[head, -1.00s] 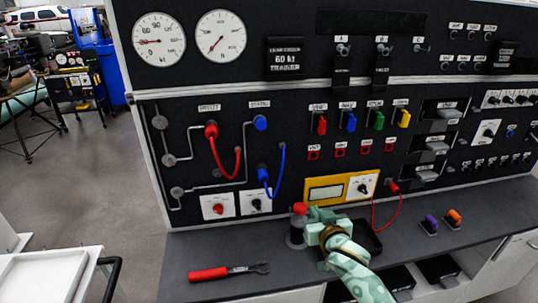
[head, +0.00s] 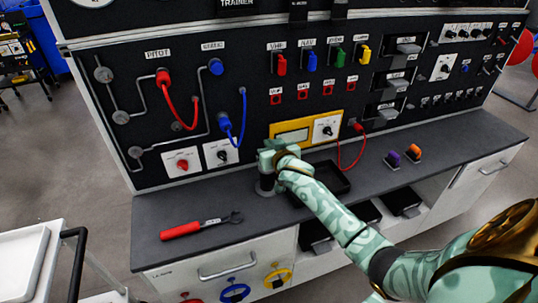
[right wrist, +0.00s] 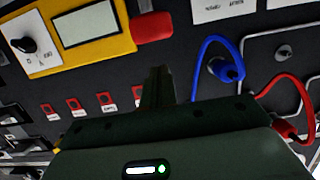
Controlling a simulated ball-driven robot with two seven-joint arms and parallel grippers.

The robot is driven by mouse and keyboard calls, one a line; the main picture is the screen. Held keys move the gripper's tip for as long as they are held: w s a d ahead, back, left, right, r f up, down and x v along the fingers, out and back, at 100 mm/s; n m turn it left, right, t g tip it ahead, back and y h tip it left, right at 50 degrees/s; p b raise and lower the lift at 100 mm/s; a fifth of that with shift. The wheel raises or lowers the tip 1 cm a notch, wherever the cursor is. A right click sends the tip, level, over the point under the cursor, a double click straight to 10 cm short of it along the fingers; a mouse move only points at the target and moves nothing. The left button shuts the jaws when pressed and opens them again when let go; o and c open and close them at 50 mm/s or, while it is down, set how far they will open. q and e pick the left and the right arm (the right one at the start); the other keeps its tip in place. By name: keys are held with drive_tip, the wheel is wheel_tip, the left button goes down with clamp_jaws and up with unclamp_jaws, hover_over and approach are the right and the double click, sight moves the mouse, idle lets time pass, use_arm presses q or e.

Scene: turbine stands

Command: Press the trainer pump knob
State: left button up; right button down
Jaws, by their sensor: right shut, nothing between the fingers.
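The pump (head: 265,187) is a dark grey cylinder standing on the bench in front of the panel in the head view. Its red knob is hidden there behind my right gripper (head: 270,157). In the right wrist view a red rounded block, which looks like the knob (right wrist: 152,27), shows beyond my shut fingers (right wrist: 158,80), beside the yellow box. My right gripper is shut and empty, over the top of the pump in the head view. I cannot tell whether it touches the knob. My left gripper is not in view.
The black trainer panel (head: 115,165) with red and blue hoses rises behind. A yellow meter box (head: 306,131) sits close behind the gripper. A black tray (head: 325,182) lies to the right, and a red-handled wrench (head: 200,226) lies front left.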

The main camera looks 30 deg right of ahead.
drive_tip(key=shift+f+b, duration=0.35)
drive_tip(key=shift+f, duration=0.8)
drive_tip(key=shift+a, duration=0.1)
wheel_tip(320, 180, down, 4)
drive_tip(key=shift+s+r+b, duration=0.1)
drive_tip(key=shift+b, duration=1)
wheel_tip(320, 180, up, 6)
drive_tip(key=f+p, duration=0.1)
drive_tip(key=p, duration=0.4)
drive_tip(key=p+v, duration=0.2)
drive_tip(key=v, duration=0.7)
drive_tip(key=shift+s+f, duration=0.2)
drive_tip(key=shift+s, duration=0.25)
